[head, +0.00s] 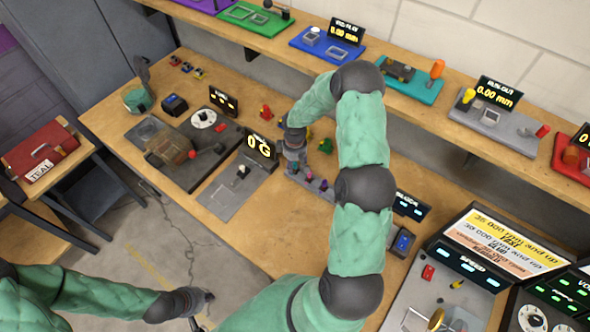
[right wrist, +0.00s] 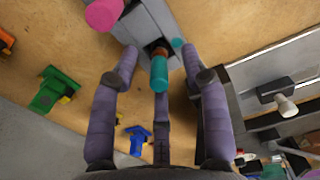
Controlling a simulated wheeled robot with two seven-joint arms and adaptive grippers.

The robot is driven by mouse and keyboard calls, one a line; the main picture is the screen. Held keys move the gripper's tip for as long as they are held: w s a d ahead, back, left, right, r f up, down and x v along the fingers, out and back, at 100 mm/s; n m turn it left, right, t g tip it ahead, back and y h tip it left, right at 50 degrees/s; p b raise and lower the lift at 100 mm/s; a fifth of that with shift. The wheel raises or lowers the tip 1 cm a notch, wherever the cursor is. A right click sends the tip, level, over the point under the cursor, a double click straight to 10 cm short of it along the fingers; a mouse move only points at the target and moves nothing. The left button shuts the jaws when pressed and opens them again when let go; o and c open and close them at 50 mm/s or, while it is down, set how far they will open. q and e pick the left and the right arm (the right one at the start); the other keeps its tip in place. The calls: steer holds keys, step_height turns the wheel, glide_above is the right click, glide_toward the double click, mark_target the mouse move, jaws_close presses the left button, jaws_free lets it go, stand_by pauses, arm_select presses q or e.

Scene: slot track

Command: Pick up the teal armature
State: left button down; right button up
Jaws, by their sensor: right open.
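The teal armature (right wrist: 160,74) shows in the right wrist view as a teal cylinder with a copper-coloured band, in a dark hole of a grey holder (right wrist: 150,22). A teal dot marks the holder beside it. My right gripper (right wrist: 162,75) is open, its purple-grey fingers spread around the armature without visibly closing on it. In the head view my right gripper (head: 293,160) is over the grey holder (head: 318,187) on the bench and hides the armature. My left gripper (head: 203,308) is low at the left, over the floor, away from the bench; its jaw opening is unclear.
A pink piece (right wrist: 103,13) stands in the same holder. A green part (right wrist: 58,90) and a blue part (right wrist: 138,138) lie close by. A scale with a "0 G" display (head: 262,147) is left of the holder. A shelf with several coloured gauges runs behind.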

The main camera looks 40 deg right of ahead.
step_height(320, 180, down, 2)
steer(key=shift+f, duration=0.1)
jaws_close()
stand_by(0.4)
